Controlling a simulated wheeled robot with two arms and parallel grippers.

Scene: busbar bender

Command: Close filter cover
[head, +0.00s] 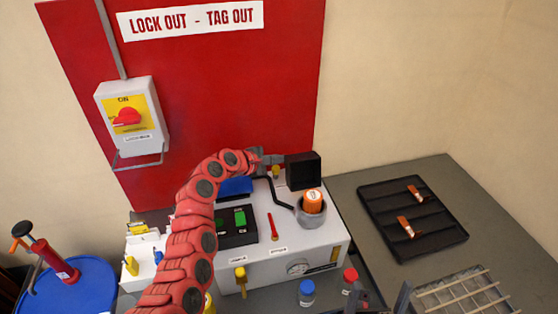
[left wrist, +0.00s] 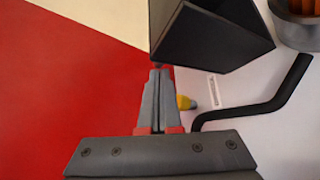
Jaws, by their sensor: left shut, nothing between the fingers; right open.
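A black hollow box-shaped piece (head: 303,171), apparently the filter cover, stands up at the back right of the white machine (head: 270,262). In front of it, an orange filter (head: 313,199) sits in a round grey housing (head: 311,217), uncovered. My left gripper (head: 278,159) is shut and empty, just left of the black piece. In the left wrist view, its fingertips (left wrist: 159,70) are by the lower left corner of the black piece (left wrist: 212,38); I cannot tell whether they touch. My right gripper (head: 382,298) is open and empty at the bottom edge, partly cut off.
A bent black pipe (head: 270,187) runs beside the housing, with a yellow knob (head: 276,172) behind. Blue-capped (head: 307,290) and red-capped (head: 350,277) bottles stand in front. A black tray (head: 412,215) with copper-coloured parts lies right. A red lockout board (head: 225,90) is behind.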

